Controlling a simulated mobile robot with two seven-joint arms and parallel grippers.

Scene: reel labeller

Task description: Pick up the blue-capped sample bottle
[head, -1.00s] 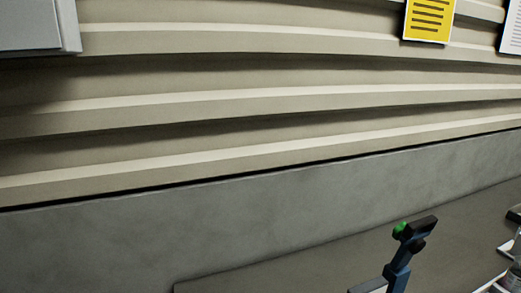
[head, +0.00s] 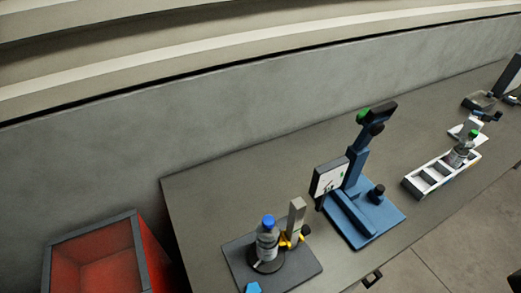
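The blue-capped sample bottle (head: 267,240) stands upright on a dark round disc on a dark square base plate (head: 300,276), near the left end of the grey bench. A grey upright post (head: 297,216) with yellow parts stands close at its right. The yellow parts appear near the bottle's side; I cannot tell if they touch it. Neither of my grippers is in the head view.
A blue stand (head: 362,220) with a white panel stands right of the bottle. A white rack (head: 432,177) holding a green-capped bottle (head: 461,151) is further right. A red bin (head: 105,262) sits left of the bench (head: 210,190). A grey wall runs behind.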

